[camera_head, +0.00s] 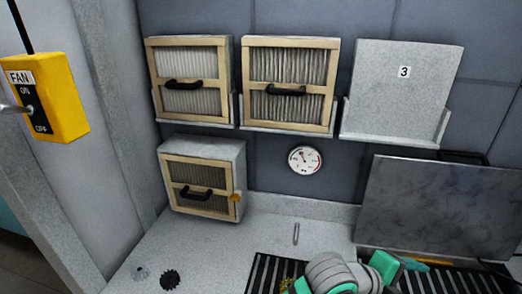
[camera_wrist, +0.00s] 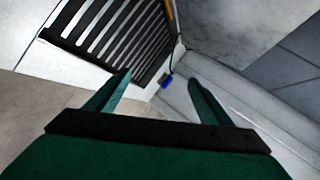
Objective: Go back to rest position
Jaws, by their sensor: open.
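My gripper (camera_wrist: 159,80) is open in the wrist view, with its two green fingers spread apart and nothing held between them. Beyond the fingertips are a dark slatted grate (camera_wrist: 118,32), a grey panel and a pale ledge. In the head view, grey and teal parts of my arm show at the bottom, in front of the counter and the grate. I cannot make out the fingertips there.
Two framed filters (camera_head: 190,85) (camera_head: 289,90) sit in wall holders beside a plate marked 3 (camera_head: 402,90). A filter box (camera_head: 201,181) stands on the counter (camera_head: 225,262). A gauge (camera_head: 304,160), a leaning grey panel (camera_head: 440,208) and a yellow fan switch (camera_head: 62,95) surround it.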

